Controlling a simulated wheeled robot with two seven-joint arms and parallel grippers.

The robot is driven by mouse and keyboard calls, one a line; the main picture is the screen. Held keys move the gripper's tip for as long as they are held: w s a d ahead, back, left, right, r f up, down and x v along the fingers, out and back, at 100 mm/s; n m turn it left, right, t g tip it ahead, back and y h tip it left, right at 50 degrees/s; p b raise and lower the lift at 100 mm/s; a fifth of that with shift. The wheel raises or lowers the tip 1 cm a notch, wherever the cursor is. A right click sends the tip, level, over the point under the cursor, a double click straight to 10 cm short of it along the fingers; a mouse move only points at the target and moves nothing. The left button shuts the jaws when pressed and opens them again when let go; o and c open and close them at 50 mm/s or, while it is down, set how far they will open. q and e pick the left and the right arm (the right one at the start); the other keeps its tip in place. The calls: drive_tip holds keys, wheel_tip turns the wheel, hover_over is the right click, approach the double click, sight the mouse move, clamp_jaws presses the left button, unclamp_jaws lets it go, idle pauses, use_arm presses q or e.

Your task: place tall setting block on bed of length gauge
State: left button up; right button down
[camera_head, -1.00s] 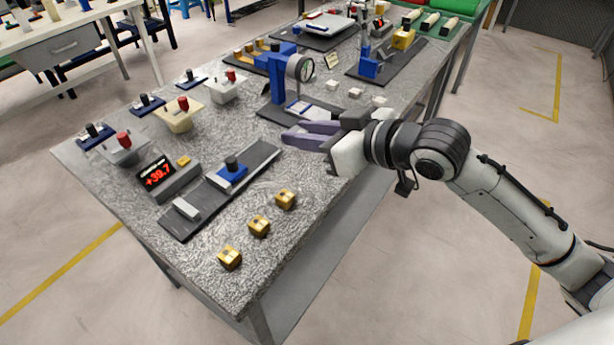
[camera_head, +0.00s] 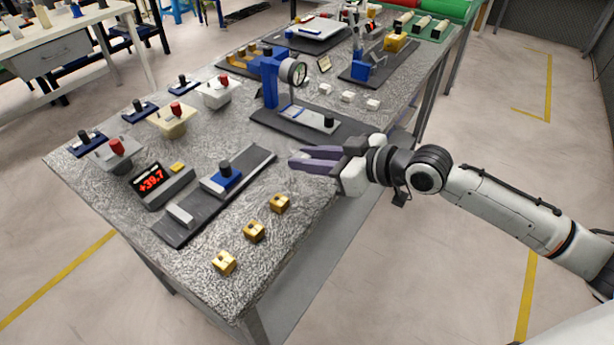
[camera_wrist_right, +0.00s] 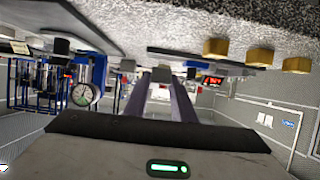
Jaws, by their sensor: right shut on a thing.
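My right gripper (camera_head: 296,159) comes in from the right and hangs over the table's right side, between the length gauge and the dial-gauge stand. It is shut on a small grey block (camera_wrist_right: 160,75), seen between its fingertips in the wrist view; I cannot tell its height. My left gripper is not in view.
Three gold blocks (camera_head: 254,231) stand along the table's near right edge, beside the bed. A blue dial-gauge stand (camera_head: 269,82) and small white blocks (camera_head: 348,96) are behind the gripper. Boxes with red knobs (camera_head: 172,122) stand at the left.

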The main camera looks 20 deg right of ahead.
sight(308, 186)
drive_tip(key=shift+f, duration=2.45)
drive_tip(key=shift+f, duration=0.15)
drive_tip(key=c, duration=1.5)
unclamp_jaws()
drive_tip(key=shift+f, duration=0.1)
